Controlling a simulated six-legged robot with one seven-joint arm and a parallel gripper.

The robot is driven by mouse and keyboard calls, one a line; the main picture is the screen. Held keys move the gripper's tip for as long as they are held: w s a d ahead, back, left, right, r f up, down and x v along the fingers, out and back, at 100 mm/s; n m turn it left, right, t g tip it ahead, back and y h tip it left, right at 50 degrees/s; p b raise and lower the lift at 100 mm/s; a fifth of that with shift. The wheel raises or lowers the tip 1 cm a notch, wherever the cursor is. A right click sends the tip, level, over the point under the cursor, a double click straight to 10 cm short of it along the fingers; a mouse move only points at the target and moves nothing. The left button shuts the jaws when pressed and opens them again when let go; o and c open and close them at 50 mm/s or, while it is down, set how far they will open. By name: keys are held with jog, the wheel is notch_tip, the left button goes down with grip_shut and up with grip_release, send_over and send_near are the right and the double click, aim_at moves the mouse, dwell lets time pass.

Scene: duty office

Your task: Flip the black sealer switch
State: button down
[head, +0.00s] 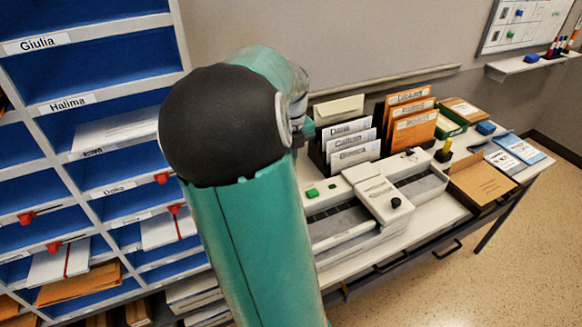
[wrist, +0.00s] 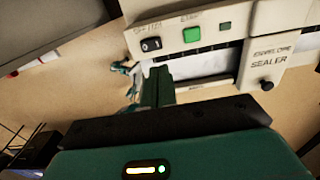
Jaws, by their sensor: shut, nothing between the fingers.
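The envelope sealer (head: 378,194) is a pale machine on the desk; it also fills the top of the wrist view (wrist: 265,45). The black sealer switch (wrist: 151,44) is a small rocker at the left end of its panel, under partly readable lettering. My gripper (wrist: 159,72) is shut and empty, its green fingers pointing toward the panel's left end. In the picture the fingertips lie just below the switch; I cannot tell the gap in depth. In the head view my arm hides the gripper, and I cannot make out the switch.
Right of the switch are a green button (wrist: 192,34) and a small green square (wrist: 225,26). A black knob (wrist: 266,87) sticks out of the sealer. Envelope holders (head: 352,150) stand behind it, an open brown box (head: 480,182) to its right. Blue pigeonholes (head: 105,75) stand left.

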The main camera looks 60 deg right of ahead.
notch_tip(320, 180, down, 12)
jog(key=shift+f, duration=0.2)
dwell(0.4)
jog(key=shift+s+d+f, duration=0.1)
jog(key=shift+f, duration=0.1)
jog(key=shift+w+a+r, duration=0.4)
jog(key=shift+a, duration=0.25)
jog(key=shift+d+r, duration=0.1)
jog(key=shift+r, duration=0.05)
